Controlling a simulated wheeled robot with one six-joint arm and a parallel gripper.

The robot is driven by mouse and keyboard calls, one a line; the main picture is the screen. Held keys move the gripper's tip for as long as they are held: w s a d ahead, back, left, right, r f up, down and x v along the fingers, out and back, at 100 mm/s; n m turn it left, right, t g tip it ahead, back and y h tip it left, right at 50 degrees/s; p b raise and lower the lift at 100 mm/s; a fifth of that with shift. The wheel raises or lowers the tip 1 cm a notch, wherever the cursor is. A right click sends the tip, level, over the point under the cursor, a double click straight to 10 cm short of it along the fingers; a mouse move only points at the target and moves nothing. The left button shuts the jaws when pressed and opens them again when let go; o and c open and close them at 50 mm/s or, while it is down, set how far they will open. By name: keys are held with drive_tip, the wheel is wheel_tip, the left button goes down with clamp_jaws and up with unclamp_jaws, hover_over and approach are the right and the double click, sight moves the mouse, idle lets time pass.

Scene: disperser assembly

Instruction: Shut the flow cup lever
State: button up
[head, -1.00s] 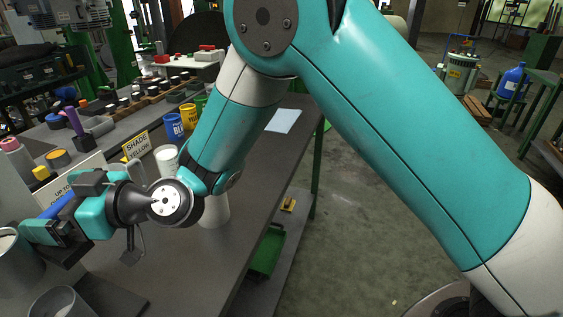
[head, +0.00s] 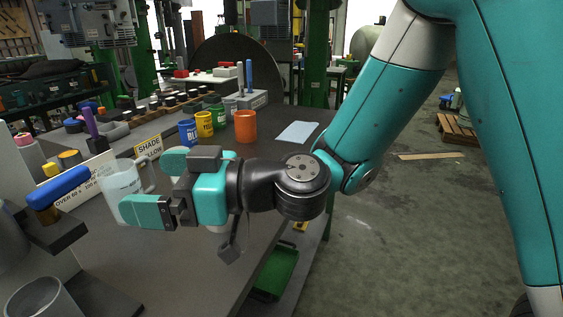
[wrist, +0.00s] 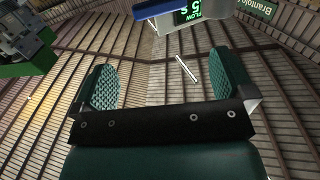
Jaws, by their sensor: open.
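The flow cup lever (head: 58,187) has a blue handle. In the head view it slants up to the right above a dark bracket at the left. A grey cup (head: 8,245), partly cut off by the left edge, stands at that bracket. My gripper (head: 147,186) is to the right of the lever, apart from it, with its fingers pointing left. In the wrist view my gripper (wrist: 166,75) is open with nothing between its pads. A pale box with a green display (wrist: 192,12) shows beyond the fingers; I cannot tell whether its blue edge is the lever.
A clear beaker (head: 122,188) stands behind my fingers. An open grey cup (head: 40,300) is at the lower left. Blue (head: 188,132), yellow (head: 204,124), green and orange (head: 245,126) cups stand farther back. The bench in front of my gripper has bare space.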

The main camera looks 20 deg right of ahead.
drive_tip(key=s+d+r+m+g+h+p, duration=0.3)
drive_tip(key=s+d+r+g+h+p, duration=0.3)
drive_tip(key=p, duration=0.9)
drive_tip(key=s+d+r+h, duration=0.3)
drive_tip(key=s+d, duration=0.2)
drive_tip(key=d, duration=0.1)
drive_tip(key=shift+s+d+r+h, duration=0.2)
drive_tip(key=shift+s+r+h, duration=0.05)
drive_tip(key=shift+s+h, duration=0.15)
drive_tip(key=shift+c, duration=0.5)
